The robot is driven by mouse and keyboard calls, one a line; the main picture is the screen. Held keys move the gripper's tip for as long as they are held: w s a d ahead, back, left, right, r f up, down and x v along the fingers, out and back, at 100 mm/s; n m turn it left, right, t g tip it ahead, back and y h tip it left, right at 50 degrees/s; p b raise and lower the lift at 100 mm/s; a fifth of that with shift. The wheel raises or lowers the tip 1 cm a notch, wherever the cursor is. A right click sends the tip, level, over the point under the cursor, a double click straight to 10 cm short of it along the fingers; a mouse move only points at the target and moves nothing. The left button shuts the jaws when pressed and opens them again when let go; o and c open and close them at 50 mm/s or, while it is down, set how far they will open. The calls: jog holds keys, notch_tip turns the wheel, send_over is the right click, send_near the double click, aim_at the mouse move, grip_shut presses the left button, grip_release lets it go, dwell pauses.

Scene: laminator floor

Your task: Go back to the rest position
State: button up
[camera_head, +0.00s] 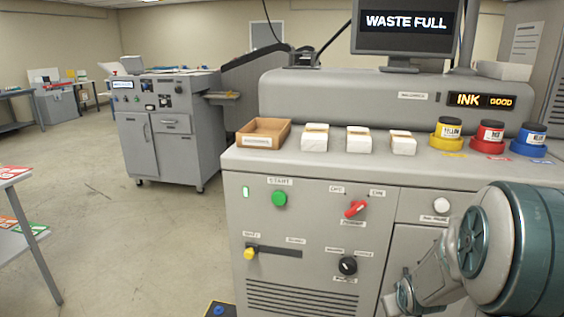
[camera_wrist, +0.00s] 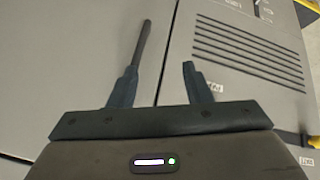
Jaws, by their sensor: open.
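My gripper (camera_wrist: 160,68) shows in the wrist view with its two dark fingers apart and nothing between them. It faces the grey panels of the machine (camera_wrist: 85,60). A thin dark bar (camera_wrist: 143,42) rises in line with the left finger; I cannot tell whether it touches the finger. In the head view my arm comes in at the lower right in front of the machine (camera_head: 330,190); the fingers are not clearly visible there.
A tray (camera_head: 263,133) and several ink pots stand on top. The screen (camera_head: 406,22) reads WASTE FULL. Open floor (camera_head: 140,240) lies left.

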jog(key=s+a+r+m+g+y+p, duration=0.1)
jog(key=s+a+r+p, duration=0.4)
jog(key=r, duration=0.7)
jog(key=s+a+r+g+y+p, duration=0.1)
jog(key=s+a+r+g+p, duration=0.1)
jog(key=s+a+r+p, duration=0.3)
jog(key=s+a+r, duration=0.4)
jog(key=s+r, duration=0.2)
jog(key=s, duration=0.3)
jog(key=shift+a+r+m+g+p, duration=0.25)
jog(key=shift+r+m+g+p, duration=0.1)
jog(key=shift+r+m+g, duration=0.05)
jog(key=shift+w, duration=0.1)
